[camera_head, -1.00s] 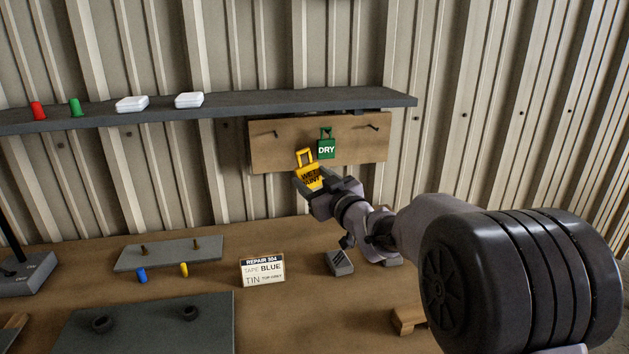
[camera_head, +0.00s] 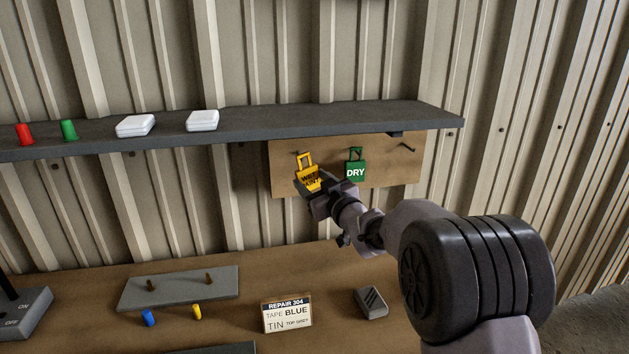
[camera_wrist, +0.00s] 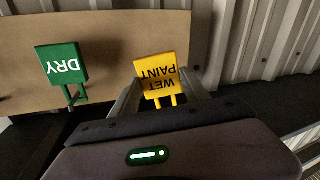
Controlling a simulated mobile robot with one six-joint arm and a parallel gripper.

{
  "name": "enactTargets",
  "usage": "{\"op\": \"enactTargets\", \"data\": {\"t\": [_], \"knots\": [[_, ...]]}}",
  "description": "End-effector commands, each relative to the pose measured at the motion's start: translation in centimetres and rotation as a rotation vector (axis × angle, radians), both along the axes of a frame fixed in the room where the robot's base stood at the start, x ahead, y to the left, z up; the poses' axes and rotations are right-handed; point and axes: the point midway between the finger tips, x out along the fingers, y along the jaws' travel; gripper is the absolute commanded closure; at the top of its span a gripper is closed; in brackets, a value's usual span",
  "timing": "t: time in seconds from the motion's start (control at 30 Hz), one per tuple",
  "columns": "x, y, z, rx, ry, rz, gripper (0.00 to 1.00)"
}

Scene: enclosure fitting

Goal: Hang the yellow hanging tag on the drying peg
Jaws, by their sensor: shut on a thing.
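The yellow hanging tag (camera_head: 309,181), marked WET PAINT, is held in my gripper (camera_head: 312,187), its loop handle upward. It also shows between the jaws in the wrist view (camera_wrist: 160,75). The tag is in front of the left part of the brown peg board (camera_head: 383,178). A peg (camera_head: 296,153) shows right beside the top of the tag's loop; I cannot tell whether the loop is around it. A green DRY tag (camera_head: 355,171) hangs at the middle of the board. Another, bare peg (camera_head: 408,148) is at the board's right.
A grey shelf (camera_head: 270,118) runs above the board, carrying white boxes (camera_head: 202,120) and red and green pieces. On the bench below are a REPAIR 304 card (camera_head: 287,315), a grey block (camera_head: 371,303) and a plate with two posts (camera_head: 180,288).

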Motion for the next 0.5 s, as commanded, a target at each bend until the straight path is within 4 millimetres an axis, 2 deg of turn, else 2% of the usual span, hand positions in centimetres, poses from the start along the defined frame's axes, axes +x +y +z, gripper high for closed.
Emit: {"op": "enactTargets", "data": {"t": [0.5], "knots": [[4.2, 1.2, -0.2, -0.001, 0.001, 0.000, 0.92]]}}
